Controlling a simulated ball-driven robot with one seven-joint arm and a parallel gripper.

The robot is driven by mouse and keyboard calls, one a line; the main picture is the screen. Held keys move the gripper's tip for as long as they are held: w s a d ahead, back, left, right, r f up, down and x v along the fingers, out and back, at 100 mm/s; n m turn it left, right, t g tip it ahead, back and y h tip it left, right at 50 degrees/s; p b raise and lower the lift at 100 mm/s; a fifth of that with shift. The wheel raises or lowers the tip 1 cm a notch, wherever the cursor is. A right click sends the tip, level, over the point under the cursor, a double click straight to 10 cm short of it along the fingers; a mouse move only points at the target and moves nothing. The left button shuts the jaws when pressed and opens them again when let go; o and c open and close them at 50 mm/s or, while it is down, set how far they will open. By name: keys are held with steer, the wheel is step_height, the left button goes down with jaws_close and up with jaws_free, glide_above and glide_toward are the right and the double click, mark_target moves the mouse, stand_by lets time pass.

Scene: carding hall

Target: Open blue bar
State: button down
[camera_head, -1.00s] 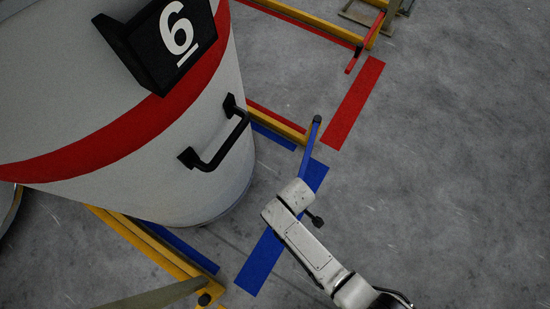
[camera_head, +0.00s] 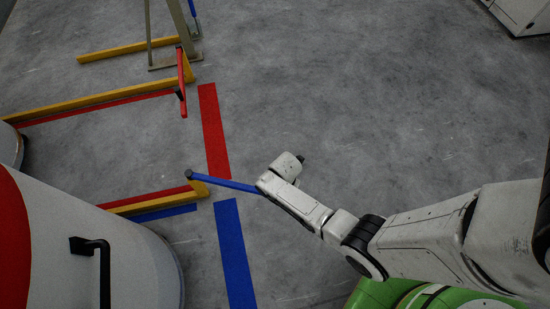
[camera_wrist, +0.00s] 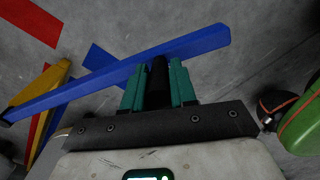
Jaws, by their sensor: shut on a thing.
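The blue bar (camera_head: 225,183) sticks out from a dark pivot at the end of a yellow floor rail, off to the right and beyond the end of the blue floor stripe (camera_head: 235,255). Its far end is hidden by my arm. In the wrist view the blue bar (camera_wrist: 110,80) slants across, rising to its free end at upper right. My gripper (camera_wrist: 158,78), with teal fingers, is shut on the bar's upright black handle (camera_wrist: 158,84), near that free end. In the head view the fingers are hidden under my wrist.
A white bin (camera_head: 110,265) with a black handle stands at lower left. A red bar (camera_head: 182,82) and yellow rails (camera_head: 90,101) lie beyond. A green rounded thing (camera_head: 400,294) is under my arm at lower right. Open floor lies at centre and upper right.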

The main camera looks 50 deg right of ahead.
steer(key=w+d+n+b, duration=0.1)
steer(key=w+d+b, duration=0.5)
steer(key=d, duration=0.6)
steer(key=w, duration=0.2)
steer(key=shift+w+n+b, duration=0.3)
steer(key=shift+b, duration=0.05)
steer(key=shift+f, duration=0.1)
steer(key=c, duration=0.9)
jaws_free()
steer(key=shift+w, duration=0.1)
step_height(320, 180, up, 11)
steer(key=p, duration=0.5)
steer(key=shift+f, duration=0.1)
